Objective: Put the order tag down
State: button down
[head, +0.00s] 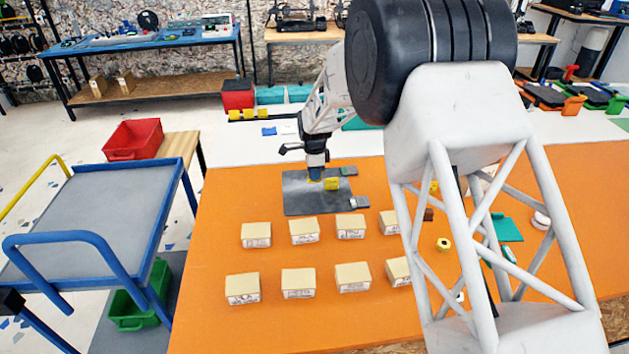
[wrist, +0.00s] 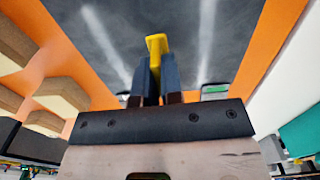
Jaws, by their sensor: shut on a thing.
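My gripper (head: 315,176) is over the dark grey mat (head: 300,205) on the orange table. In the wrist view its two blue-grey fingers (wrist: 155,80) are shut on a yellow piece, which I take to be the order tag (wrist: 157,44). The tag's wider end sticks out past the fingertips, with the grey mat behind it. In the head view the yellow tag (head: 331,184) shows beside the fingertips, low over the mat. I cannot tell whether it touches the mat. The part between the fingers is mostly hidden.
Small clips (head: 359,202) sit at the mat's right side. Two rows of pale labelled boxes (head: 304,230) stand in front of the mat. A blue cart (head: 95,215) stands left of the table. My arm hides part of the table's right side.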

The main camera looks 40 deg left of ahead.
jog(key=shift+f, duration=1.55)
jog(key=shift+f, duration=0.15)
jog(key=c, duration=1.3)
grip_release()
jog(key=shift+o, duration=0.2)
notch_tip(320, 180, up, 12)
jog(key=shift+r, duration=0.15)
